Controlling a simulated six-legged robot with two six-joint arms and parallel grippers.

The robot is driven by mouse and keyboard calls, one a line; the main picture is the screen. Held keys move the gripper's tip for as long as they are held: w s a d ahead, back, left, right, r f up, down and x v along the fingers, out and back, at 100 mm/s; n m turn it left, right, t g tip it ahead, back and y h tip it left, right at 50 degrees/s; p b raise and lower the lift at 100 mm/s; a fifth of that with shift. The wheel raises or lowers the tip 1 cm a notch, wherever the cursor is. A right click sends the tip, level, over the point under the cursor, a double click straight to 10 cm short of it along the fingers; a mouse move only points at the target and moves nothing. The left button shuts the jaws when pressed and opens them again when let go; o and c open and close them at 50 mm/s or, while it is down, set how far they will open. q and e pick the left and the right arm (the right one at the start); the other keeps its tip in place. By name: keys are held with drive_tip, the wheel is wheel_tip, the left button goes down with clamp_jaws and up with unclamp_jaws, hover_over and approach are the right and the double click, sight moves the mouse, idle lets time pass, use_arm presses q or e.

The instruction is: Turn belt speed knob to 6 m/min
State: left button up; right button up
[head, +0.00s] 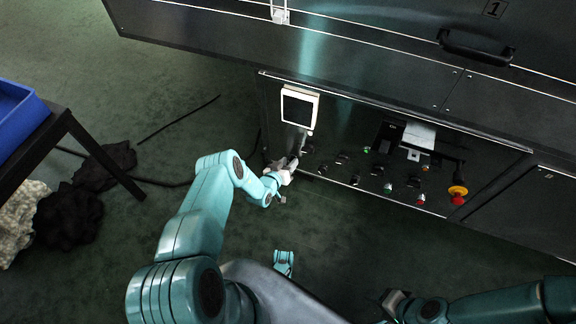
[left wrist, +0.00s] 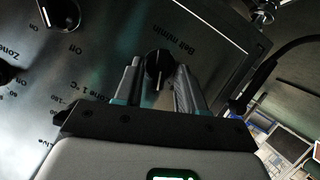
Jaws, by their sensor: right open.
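The belt speed knob (left wrist: 158,65) is black and round with a pale pointer line, under the lettering "Belt m/min" in the left wrist view. My left gripper (left wrist: 159,72) is open, with one finger on each side of the knob and a narrow gap visible at least on the left. In the head view my left gripper (head: 292,163) is at the lower left of the control panel (head: 340,140), below the screen, and hides the knob there. The scale numbers around this knob are hidden. My right gripper (head: 394,299) is at the bottom of the head view, open, away from the panel.
A white-framed screen (head: 298,108) is above the left gripper. Several other knobs and lamps, and a red emergency button (head: 458,194) on yellow, are to the right. Another black knob (left wrist: 62,14) is at upper left in the wrist view. A blue bin (head: 18,115) stands far left.

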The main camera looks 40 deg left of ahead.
use_arm(q)
drive_tip(key=c, duration=0.7)
drive_tip(key=shift+o, duration=0.2)
drive_tip(key=shift+f, duration=0.1)
drive_tip(key=shift+s+a+f+n+t+h+b, duration=0.1)
drive_tip(key=shift+n+t+h+b, duration=0.3)
drive_tip(key=shift+n+b, duration=0.5)
drive_tip(key=shift+w+a+f+n+t+h+b, duration=0.1)
drive_tip(key=shift+n+t+h+b, duration=0.15)
drive_tip(key=shift+n+h+b, duration=0.55)
drive_tip(key=shift+s+f+n+t+h+b, duration=0.1)
drive_tip(key=shift+n+t+h+b, duration=0.2)
drive_tip(key=shift+n+b, duration=0.6)
drive_tip(key=shift+r+n, duration=0.1)
drive_tip(key=shift+n, duration=0.2)
